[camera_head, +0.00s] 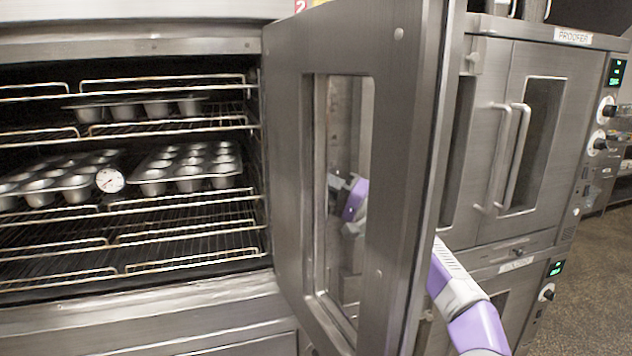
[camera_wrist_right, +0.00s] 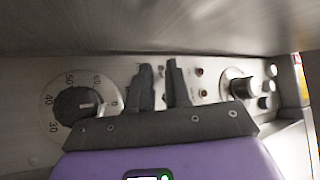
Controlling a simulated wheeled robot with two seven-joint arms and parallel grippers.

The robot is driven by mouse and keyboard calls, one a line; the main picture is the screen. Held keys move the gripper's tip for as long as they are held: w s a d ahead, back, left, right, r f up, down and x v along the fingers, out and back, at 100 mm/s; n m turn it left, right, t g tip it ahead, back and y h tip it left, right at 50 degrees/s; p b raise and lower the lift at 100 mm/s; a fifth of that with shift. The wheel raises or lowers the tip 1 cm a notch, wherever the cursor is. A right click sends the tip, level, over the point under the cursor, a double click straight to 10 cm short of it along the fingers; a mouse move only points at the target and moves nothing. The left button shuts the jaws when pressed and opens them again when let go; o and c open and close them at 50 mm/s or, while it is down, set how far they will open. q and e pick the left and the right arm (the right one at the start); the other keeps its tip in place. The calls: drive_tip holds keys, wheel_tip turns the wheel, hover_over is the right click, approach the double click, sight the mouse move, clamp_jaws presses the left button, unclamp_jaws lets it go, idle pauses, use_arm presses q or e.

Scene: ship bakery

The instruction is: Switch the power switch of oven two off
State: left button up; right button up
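An oven with its door (camera_head: 395,150) swung open fills the left and middle of the head view. A partly cut-off red sign (camera_head: 300,6) above the door seems to read 2. My right arm reaches behind the door, and a purple and grey part of it shows through the door window. In the right wrist view my right gripper (camera_wrist_right: 160,66) has two dark fingers with a narrow gap, in front of a control panel (camera_wrist_right: 120,68). No power switch can be made out; the fingers hide part of the panel. My left gripper is out of view.
Muffin tins (camera_head: 190,165) and a round thermometer (camera_head: 110,180) are on the oven racks. The panel has a timer dial (camera_wrist_right: 78,106) left of the fingers and a knob (camera_wrist_right: 238,84) to the right. A proofer (camera_head: 545,130) stands right of the door.

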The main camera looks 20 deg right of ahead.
drive_tip(key=v, duration=0.7)
idle(0.4)
